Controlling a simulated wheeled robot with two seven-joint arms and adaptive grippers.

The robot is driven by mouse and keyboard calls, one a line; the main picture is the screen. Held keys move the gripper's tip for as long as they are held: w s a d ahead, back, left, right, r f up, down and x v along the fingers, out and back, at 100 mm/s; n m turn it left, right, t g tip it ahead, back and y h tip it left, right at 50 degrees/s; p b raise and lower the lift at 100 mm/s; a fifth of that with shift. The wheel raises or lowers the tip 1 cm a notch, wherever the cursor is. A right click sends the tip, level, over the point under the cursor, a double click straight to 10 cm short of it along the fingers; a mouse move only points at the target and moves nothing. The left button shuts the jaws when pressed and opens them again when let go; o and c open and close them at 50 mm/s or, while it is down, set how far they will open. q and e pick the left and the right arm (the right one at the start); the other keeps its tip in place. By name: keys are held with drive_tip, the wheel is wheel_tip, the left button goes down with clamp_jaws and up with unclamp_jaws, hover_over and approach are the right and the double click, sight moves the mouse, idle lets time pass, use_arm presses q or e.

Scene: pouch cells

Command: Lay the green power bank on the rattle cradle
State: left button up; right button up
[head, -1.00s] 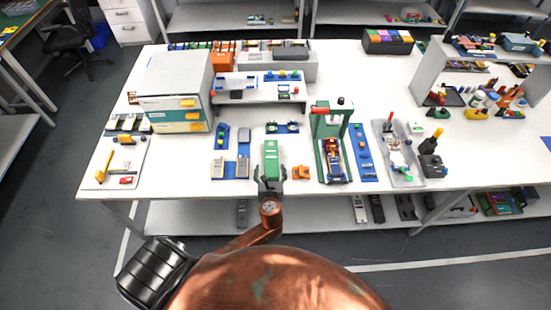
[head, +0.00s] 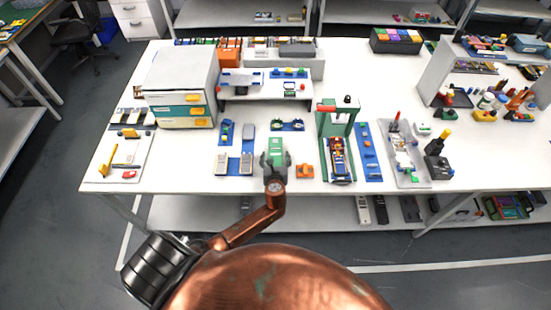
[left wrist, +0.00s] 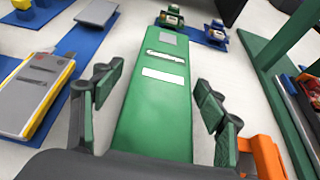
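The green power bank (head: 276,146) lies lengthwise at the front middle of the table, partly hidden by my left gripper in the head view. In the left wrist view, the power bank (left wrist: 155,95) has pale label strips and a grey patch. My left gripper (head: 275,163) is open, with its green-padded fingers (left wrist: 155,115) on either side of the power bank and a visible gap at each side. Just beyond the power bank is a blue base with two small supports (head: 287,125), which may be the rattle cradle; it is empty. My right gripper is not in view.
Blue mats with grey-and-yellow cells (head: 221,161) lie to the left. A small orange block (head: 305,171) sits close on the right, then a green frame (head: 324,145). A raised white shelf (head: 265,97) stands behind. Bare table lies between these things.

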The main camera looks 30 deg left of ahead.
use_arm(q)
drive_tip(key=c, duration=1.4)
drive_tip(key=shift+c, duration=0.7)
drive_tip(key=shift+r, duration=0.1)
